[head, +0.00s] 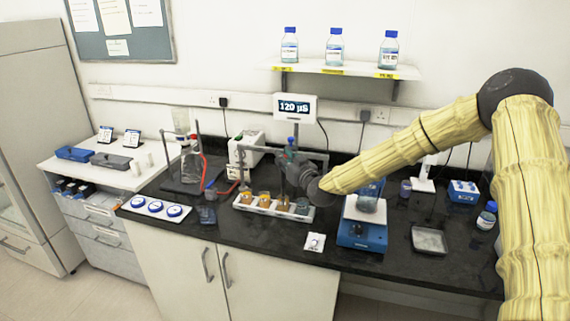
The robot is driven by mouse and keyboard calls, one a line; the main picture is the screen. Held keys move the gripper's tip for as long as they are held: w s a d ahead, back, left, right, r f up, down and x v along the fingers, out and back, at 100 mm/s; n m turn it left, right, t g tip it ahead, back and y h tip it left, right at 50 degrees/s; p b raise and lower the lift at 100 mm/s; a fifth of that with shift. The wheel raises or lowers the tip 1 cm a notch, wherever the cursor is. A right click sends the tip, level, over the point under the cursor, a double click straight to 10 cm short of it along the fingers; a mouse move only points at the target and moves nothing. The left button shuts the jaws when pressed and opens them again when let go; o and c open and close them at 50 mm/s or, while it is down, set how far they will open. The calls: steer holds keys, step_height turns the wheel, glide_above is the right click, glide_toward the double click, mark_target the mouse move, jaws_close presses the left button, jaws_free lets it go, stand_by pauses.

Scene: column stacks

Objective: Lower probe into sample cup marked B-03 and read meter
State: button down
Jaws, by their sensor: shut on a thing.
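My gripper (287,160) is shut on the probe (291,142), whose blue top shows above the fingers. It is over the right half of a white rack (270,211) on the black bench. Several sample cups stand in the rack, amber ones (246,198) at the left and a greyish one (302,206) at the right end. The cup labels are too small to read, so I cannot tell which is B-03. The probe's lower end is hard to make out, and I cannot tell whether it is inside a cup. The meter (295,107) behind reads 120 µS.
A blue stirrer-like device (362,235) with a beaker stands right of the rack, below my arm. A clamp stand with glassware (190,160) is at the left. A grey tray (429,240) lies at the right. Bottles (335,46) stand on the wall shelf.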

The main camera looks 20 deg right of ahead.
steer(key=shift+r, duration=2.3)
steer(key=shift+w+r, duration=0.1)
steer(key=c, duration=1.3)
jaws_free()
steer(key=shift+d, duration=0.1)
steer(key=shift+o, duration=0.2)
steer(key=s+d, duration=0.2)
steer(key=s, duration=1)
steer(key=shift+d, duration=0.15)
